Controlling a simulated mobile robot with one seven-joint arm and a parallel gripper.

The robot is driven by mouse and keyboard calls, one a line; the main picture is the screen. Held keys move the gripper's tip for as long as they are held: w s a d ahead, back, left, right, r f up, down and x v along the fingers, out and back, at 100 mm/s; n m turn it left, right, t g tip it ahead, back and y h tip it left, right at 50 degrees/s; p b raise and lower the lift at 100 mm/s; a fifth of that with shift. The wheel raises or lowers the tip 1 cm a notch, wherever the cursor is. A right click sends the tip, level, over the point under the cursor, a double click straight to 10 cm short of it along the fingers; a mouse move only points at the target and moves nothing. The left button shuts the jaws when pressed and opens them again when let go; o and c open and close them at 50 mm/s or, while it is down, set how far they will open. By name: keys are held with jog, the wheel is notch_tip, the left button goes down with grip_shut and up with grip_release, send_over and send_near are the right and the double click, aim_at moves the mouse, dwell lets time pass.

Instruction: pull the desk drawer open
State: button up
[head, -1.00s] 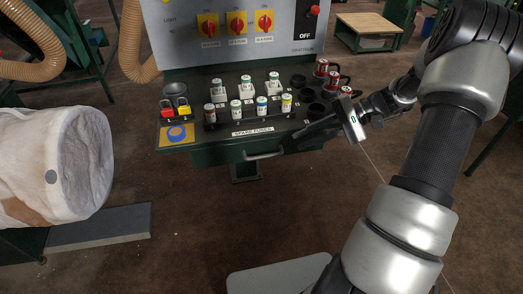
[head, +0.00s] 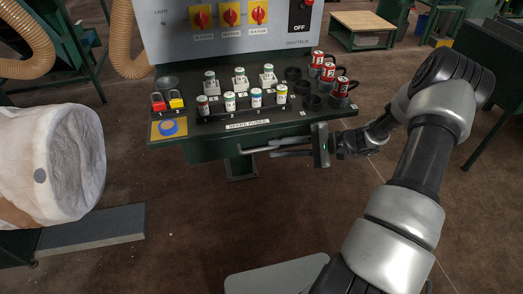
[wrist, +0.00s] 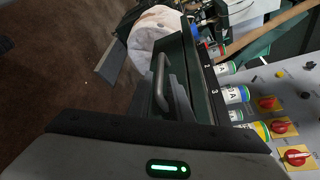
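The desk drawer (head: 212,151) is the dark green front under the ledge of the control desk. It looks closed, though my gripper hides part of its right side. Its grey bar handle (head: 257,150) sticks out toward me, and the handle also shows ahead of my gripper in the wrist view (wrist: 160,82). My gripper (head: 282,148) is at the handle's right end, pointing left along the drawer front. Its two fingers look apart, with a gap between them. I cannot tell whether they touch the handle.
Fuses, padlocks and red-topped pieces stand on the desk ledge (head: 247,125) just above the drawer. A white bulk bag (head: 70,165) hangs at the left. The brown floor (head: 215,220) before the drawer looks clear, with a grey plate (head: 275,275) near my base.

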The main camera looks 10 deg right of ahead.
aim_at(266, 149)
jog(key=x, duration=0.5)
jog(key=shift+w+a+f, duration=0.1)
jog(key=shift+w+a, duration=0.05)
jog(key=shift+a, duration=0.2)
grip_shut()
